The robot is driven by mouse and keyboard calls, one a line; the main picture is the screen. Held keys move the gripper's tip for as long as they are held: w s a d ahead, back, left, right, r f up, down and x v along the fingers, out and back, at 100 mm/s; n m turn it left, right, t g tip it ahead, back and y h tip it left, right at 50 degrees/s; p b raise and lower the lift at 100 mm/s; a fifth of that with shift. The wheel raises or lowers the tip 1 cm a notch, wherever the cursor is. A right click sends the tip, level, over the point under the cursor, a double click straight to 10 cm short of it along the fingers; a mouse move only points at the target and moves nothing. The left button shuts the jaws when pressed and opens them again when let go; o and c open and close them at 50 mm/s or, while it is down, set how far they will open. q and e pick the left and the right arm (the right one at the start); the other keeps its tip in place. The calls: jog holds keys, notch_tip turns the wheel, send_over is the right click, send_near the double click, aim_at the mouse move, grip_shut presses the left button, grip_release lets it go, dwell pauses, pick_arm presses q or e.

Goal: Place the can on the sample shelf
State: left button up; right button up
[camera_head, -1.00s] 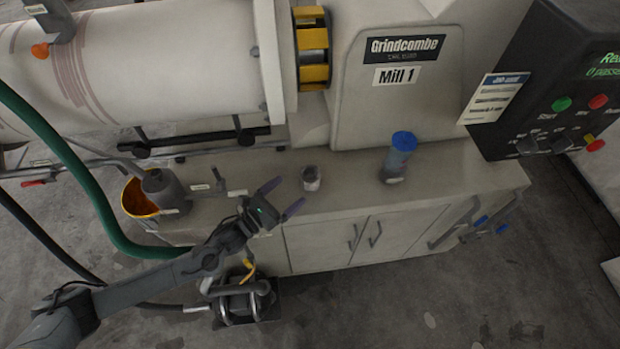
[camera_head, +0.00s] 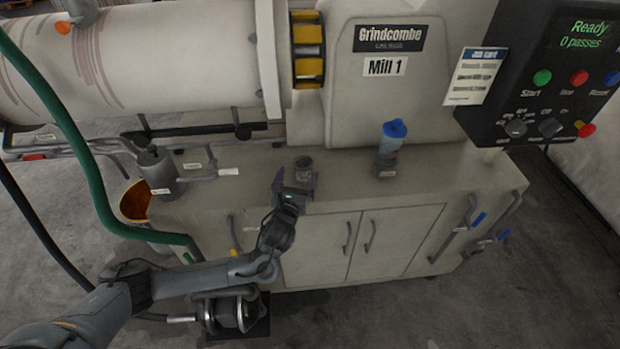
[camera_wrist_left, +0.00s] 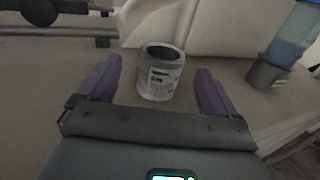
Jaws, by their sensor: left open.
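The can (camera_head: 303,168) is a small grey open-topped tin with a pale label. It stands upright on the cabinet top below Mill 1. In the left wrist view the can (camera_wrist_left: 158,76) stands just ahead of and between the purple fingers. My left gripper (camera_head: 296,184) is open and empty at the front edge of the cabinet top; in the left wrist view its fingers (camera_wrist_left: 157,92) are spread wide. I cannot make out a sample shelf. My right gripper is not in view.
A blue-capped bottle (camera_head: 390,148) stands on the cabinet top (camera_head: 445,175) to the right of the can. A grey cylinder (camera_head: 158,172) and an orange-lined bucket (camera_head: 135,202) are at the left. A green hose (camera_head: 85,165) hangs at the left. The control panel (camera_head: 560,75) reads Ready.

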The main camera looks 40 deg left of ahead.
aim_at(305, 158)
pick_arm(q)
jog(key=x, duration=0.2)
jog(key=shift+w+a, duration=0.2)
jog(key=shift+a, duration=0.05)
jog(key=shift+w+b, duration=0.45)
jog(key=shift+b, duration=0.15)
jog(key=b+x, duration=0.1)
jog(key=x, duration=0.2)
jog(key=shift+w+r, duration=0.2)
jog(key=shift+w, duration=0.05)
jog(key=shift+w+a+b, duration=0.15)
jog(key=shift+w+b, duration=0.2)
jog(key=shift+w, duration=0.15)
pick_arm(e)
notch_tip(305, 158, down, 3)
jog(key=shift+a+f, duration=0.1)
pick_arm(q)
jog(key=c, duration=1.1)
jog(key=shift+c, duration=0.2)
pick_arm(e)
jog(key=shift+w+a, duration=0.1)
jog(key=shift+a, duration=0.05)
